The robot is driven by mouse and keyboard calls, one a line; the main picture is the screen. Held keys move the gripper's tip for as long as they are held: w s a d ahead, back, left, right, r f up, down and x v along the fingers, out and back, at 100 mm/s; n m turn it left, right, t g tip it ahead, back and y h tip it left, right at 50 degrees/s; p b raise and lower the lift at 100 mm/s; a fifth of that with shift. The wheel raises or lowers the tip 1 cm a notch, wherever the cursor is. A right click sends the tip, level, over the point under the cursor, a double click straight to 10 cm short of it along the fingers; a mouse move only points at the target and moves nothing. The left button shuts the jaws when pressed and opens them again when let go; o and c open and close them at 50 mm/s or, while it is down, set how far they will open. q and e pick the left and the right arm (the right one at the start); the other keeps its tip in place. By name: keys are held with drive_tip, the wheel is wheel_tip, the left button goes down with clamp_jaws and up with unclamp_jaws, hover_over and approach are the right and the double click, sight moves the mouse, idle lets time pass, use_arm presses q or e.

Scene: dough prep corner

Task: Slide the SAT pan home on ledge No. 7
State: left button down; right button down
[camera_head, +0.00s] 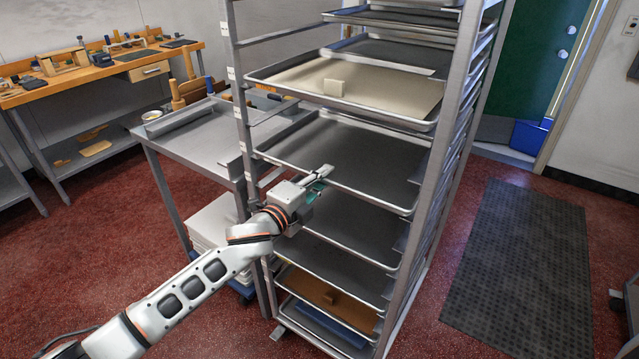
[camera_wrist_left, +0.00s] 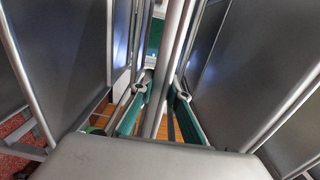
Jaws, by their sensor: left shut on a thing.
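A grey sheet pan (camera_head: 345,145) rests in the middle of the tall metal rack, its front rim facing me. My left gripper (camera_head: 318,182) is at that front rim, left of its middle, and is shut on it. In the left wrist view, the green-padded fingers of my left gripper (camera_wrist_left: 157,100) lie either side of the metal rim (camera_wrist_left: 172,60). No SAT mark or ledge number is readable, so I cannot tell the pan's name or ledge from lettering. My right gripper is not in view.
The rack's front left post (camera_head: 237,100) has small white labels. A pan with a pale sheet (camera_head: 390,85) sits above; another grey pan (camera_head: 350,225) and a brown-lined pan (camera_head: 315,290) sit below. A steel table (camera_head: 190,150) stands close left. A dark mat (camera_head: 520,270) lies right.

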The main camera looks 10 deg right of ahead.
use_arm(q)
drive_tip(key=shift+w+d+r, duration=0.15)
drive_tip(key=shift+d, duration=0.1)
drive_tip(key=c, duration=1.9)
unclamp_jaws()
drive_tip(key=shift+a, duration=0.1)
drive_tip(key=shift+f, duration=0.25)
drive_tip(key=shift+p+v, duration=0.45)
drive_tip(key=shift+v, duration=3.6)
